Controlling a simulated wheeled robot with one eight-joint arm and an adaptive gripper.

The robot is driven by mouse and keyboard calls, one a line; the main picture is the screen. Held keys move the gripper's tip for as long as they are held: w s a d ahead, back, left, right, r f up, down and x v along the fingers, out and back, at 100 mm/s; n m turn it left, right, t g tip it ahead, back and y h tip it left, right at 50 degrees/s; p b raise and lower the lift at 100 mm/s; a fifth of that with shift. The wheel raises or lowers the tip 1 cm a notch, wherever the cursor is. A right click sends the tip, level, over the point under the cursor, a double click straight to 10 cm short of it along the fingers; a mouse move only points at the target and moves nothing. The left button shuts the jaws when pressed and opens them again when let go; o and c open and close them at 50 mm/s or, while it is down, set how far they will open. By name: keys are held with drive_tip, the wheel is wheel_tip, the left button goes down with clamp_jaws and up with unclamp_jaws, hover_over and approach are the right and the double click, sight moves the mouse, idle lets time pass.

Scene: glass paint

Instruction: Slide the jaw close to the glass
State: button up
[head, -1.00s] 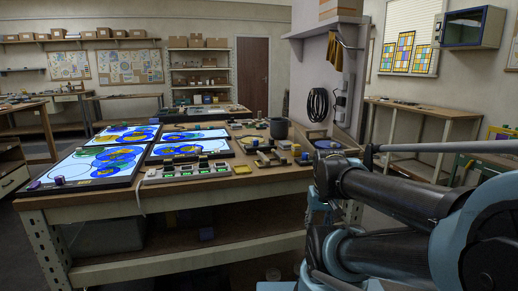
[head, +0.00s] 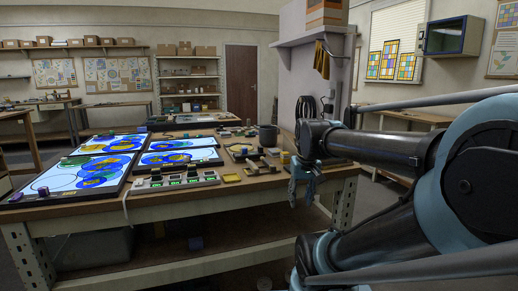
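Several lit glass panels painted with blue and yellow circles lie on the left of the workbench, among them the front left panel (head: 62,180), the back left panel (head: 95,140) and the front right panel (head: 150,161). My gripper (head: 301,190) hangs down from the wrist at the bench's right end. It is well to the right of the panels and apart from them. It is small and dark here, so I cannot tell whether its fingers are open or hold anything. No separate jaw can be made out.
A row of small devices with green displays (head: 175,181) lies in front of the panels.

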drive_tip(key=w+a+r+n, duration=0.1)
drive_tip(key=w+a+r, duration=0.3)
drive_tip(key=w+r, duration=1)
drive_tip(key=n+t+y, duration=0.1)
approach(261, 147)
drive_tip(key=x, duration=0.9)
drive_tip(key=shift+w+a+r, duration=0.1)
drive_tip(key=shift+w+a, duration=0.05)
drive_tip(key=shift+w, duration=0.25)
drive_tip(key=shift+c, duration=0.6)
clamp_jaws()
